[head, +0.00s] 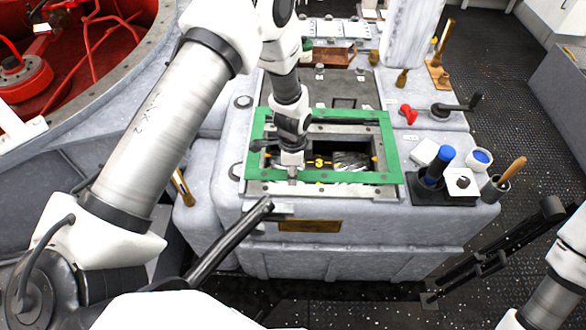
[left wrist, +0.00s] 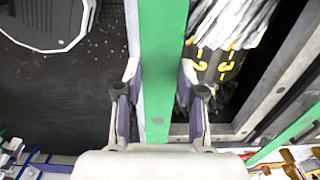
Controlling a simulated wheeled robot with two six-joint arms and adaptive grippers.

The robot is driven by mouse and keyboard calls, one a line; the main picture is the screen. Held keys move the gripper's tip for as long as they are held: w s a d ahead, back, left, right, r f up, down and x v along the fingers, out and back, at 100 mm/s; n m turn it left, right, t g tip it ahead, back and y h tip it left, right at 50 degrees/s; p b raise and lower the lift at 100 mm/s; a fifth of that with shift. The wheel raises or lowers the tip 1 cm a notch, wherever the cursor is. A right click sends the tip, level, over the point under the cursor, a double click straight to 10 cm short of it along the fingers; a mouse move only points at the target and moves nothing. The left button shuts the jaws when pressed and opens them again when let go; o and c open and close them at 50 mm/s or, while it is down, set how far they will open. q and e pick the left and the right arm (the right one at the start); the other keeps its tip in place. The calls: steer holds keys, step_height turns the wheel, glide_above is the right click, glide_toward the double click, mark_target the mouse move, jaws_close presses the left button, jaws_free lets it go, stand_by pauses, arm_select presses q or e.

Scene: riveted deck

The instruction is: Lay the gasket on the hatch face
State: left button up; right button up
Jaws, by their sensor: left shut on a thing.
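The green gasket (head: 393,150) is a flat rectangular frame. In the head view it appears over the hatch face (head: 340,191), a pale metal rim around a dark opening. Rim shows inside its far side and beyond its near side, so the outlines do not match exactly; any height gap is hard to tell. My left gripper (head: 291,177) comes down from above and is shut on the gasket's near bar. In the left wrist view the fingers (left wrist: 160,105) sit on both sides of the green bar (left wrist: 163,50). My right gripper is out of view.
Silvery packets (head: 350,160) and a yellow-marked dark item lie inside the opening. To the right stand a black holder (head: 440,190) with a blue-topped item, a cup with a wooden handle (head: 511,170), and a red-knobbed crank (head: 440,110). A red-lined round opening (head: 90,60) lies at left.

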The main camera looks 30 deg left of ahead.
mark_target(292, 189)
arm_select(q)
steer(key=shift+s+f+b, duration=0.1)
steer(key=shift+f+b, duration=0.35)
steer(key=shift+f, duration=0.2)
steer(key=shift+f+b, duration=1.65)
steer(key=shift+f, duration=1)
steer(key=shift+c, duration=0.9)
steer(key=o, duration=1.3)
steer(key=shift+r, duration=0.1)
